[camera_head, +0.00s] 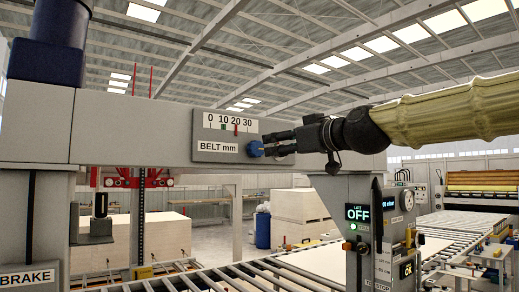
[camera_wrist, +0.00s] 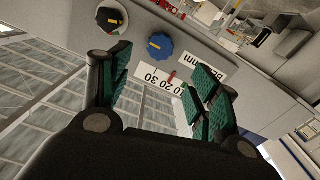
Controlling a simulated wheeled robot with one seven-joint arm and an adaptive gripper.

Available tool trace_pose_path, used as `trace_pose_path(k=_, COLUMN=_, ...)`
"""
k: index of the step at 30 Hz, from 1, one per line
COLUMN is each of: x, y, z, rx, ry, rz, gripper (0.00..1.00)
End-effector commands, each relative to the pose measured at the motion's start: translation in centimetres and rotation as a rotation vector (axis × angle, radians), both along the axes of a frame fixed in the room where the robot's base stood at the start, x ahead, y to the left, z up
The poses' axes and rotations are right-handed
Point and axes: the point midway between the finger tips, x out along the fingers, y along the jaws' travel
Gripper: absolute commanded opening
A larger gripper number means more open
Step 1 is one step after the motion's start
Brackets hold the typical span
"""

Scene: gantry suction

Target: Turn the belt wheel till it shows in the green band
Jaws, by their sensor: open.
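The blue belt wheel (camera_head: 256,149) is on the beam, at the lower right of the white BELT mm plate (camera_head: 219,146). It also shows in the wrist view, with a yellow mark (camera_wrist: 159,46). In the head view the scale's red pointer (camera_head: 235,128) stands near 20, right of the green band (camera_head: 223,127) near 10. The pointer also shows in the wrist view (camera_wrist: 171,77); I cannot make out the green band there. My gripper (camera_head: 272,144) is open at the right of the wheel. Its green-padded fingers (camera_wrist: 161,62) are apart, with the wheel seen between and beyond their tips; contact is unclear.
A dark knob with a yellow mark (camera_wrist: 111,18) is beside the wheel in the wrist view. A post with an OFF display (camera_head: 358,212) stands below my arm. Rollers (camera_head: 225,277) run beneath the beam. A BRAKE column (camera_head: 35,215) stands at the left.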

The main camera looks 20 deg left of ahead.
Motion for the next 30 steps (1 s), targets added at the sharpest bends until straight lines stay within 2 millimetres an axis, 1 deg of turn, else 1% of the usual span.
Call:
trace_pose_path(k=12, x=4.0, y=5.1, z=0.2, rx=0.0, ry=0.005, rz=-0.001, gripper=0.62)
trace_pose_path(k=18, x=5.6, y=7.0, z=0.0, rx=0.0, ry=0.004, rz=-0.001, gripper=0.62)
trace_pose_path(k=24, x=6.3, y=8.0, z=-0.1, rx=0.0, ry=0.004, rz=0.0, gripper=0.62)
trace_pose_path(k=30, x=6.4, y=8.0, z=-0.2, rx=0.0, ry=0.003, rz=-0.001, gripper=0.62)
